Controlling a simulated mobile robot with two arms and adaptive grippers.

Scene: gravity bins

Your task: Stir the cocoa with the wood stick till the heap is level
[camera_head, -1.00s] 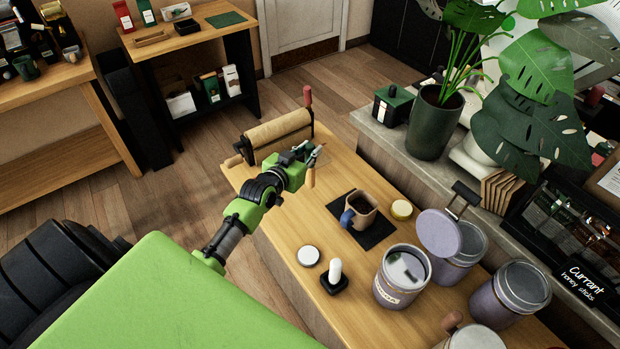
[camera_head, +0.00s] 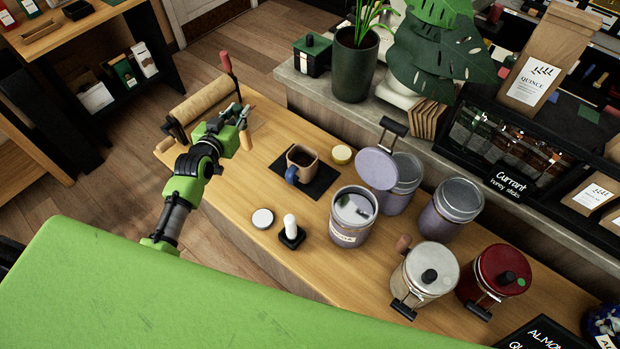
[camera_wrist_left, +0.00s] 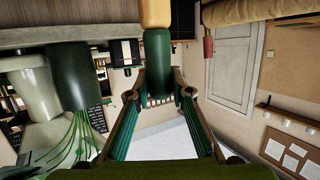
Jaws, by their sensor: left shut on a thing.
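My left gripper (camera_head: 242,118) is shut on the wood stick (camera_head: 246,141), which hangs below the fingers in the head view. In the left wrist view the gripper (camera_wrist_left: 156,95) closes on the stick's dark green part, with the tan part of the stick (camera_wrist_left: 155,14) beyond. A tan cup (camera_head: 302,161) with a blue handle stands upright on a black mat (camera_head: 318,185), right of the gripper and apart from the stick. Dark brown contents, likely the cocoa, show inside the cup. I cannot tell whether their surface is heaped or level. My right gripper is not in view.
A paper roll (camera_head: 201,108) on a stand is close left of the gripper. Right of the cup are a yellow-topped tin (camera_head: 341,154), an open lilac jar (camera_head: 352,225) and several lidded canisters. A white disc (camera_head: 262,219) lies in front. Bare wood separates gripper and cup.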

